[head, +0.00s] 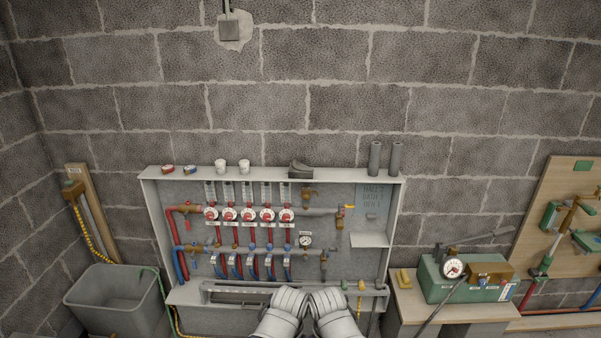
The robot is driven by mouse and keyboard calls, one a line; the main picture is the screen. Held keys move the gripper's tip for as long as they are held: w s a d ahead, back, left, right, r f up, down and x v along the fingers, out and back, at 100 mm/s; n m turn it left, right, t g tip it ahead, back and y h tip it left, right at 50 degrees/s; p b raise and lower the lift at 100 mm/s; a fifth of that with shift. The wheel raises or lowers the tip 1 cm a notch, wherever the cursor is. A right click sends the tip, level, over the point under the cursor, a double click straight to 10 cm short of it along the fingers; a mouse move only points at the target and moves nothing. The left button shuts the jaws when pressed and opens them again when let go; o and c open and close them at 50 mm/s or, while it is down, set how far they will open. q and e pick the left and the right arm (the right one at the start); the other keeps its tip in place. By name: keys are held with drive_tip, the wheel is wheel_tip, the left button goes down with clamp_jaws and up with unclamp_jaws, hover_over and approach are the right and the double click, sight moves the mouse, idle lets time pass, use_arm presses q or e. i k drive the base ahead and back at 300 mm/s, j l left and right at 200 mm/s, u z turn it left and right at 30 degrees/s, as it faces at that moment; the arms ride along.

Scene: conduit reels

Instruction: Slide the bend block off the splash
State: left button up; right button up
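A dark grey block with a curved, dipped top (299,169) sits on the top ledge of the open wall cabinet (150,172). It looks like the bend block. It stands upright, right of two white cups, with nothing touching it that I can see. No splash can be made out under or around it at this size. My two pale arms show at the bottom middle, side by side in front of the cabinet's lower edge, well below the block. No gripper fingers show in this view.
Two white cups (220,166) and two grey tubes (375,158) stand on the same ledge, with free room beside the block. Red and blue pipes with valves (248,214) fill the cabinet. A grey tub (112,292) is at left; a green gauge box (462,280) is at right.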

sight(297, 170)
drive_tip(key=i+j+z, duration=0.2)
drive_tip(key=i, duration=0.4)
drive_tip(key=i+j+z, duration=0.15)
drive_tip(key=i+j, duration=0.25)
drive_tip(key=i, duration=0.15)
drive_tip(key=i+j+z, duration=0.2)
drive_tip(key=i+j, duration=0.2)
drive_tip(key=i, duration=0.1)
